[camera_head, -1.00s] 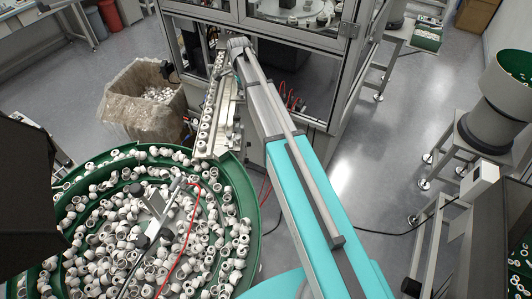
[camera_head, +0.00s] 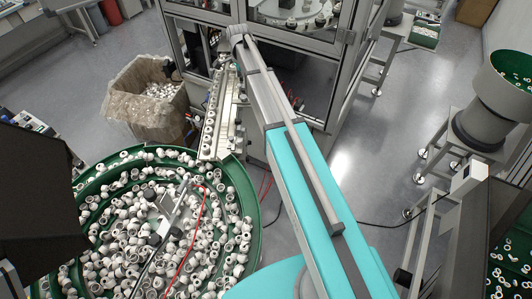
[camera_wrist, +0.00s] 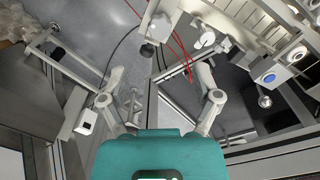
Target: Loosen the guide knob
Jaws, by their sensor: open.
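My gripper (camera_wrist: 158,78) is open and empty, its two grey fingers spread wide in the wrist view. A grey cylindrical part (camera_wrist: 160,27) with a small round knob-like piece (camera_wrist: 147,50) at its lower end lies beyond the fingertips, apart from them. I cannot tell for sure which is the guide knob. In the head view the guide rail (camera_head: 211,128) carries white caps from the bowl to the machine.
A green bowl (camera_head: 252,190) full of white caps stands at the front left. A bag-lined bin (camera_head: 125,112) stands behind it. The framed machine (camera_head: 342,65) is close to my arm's end. Red tubes (camera_wrist: 179,45) run near the fingers. Open floor (camera_head: 370,150) lies right.

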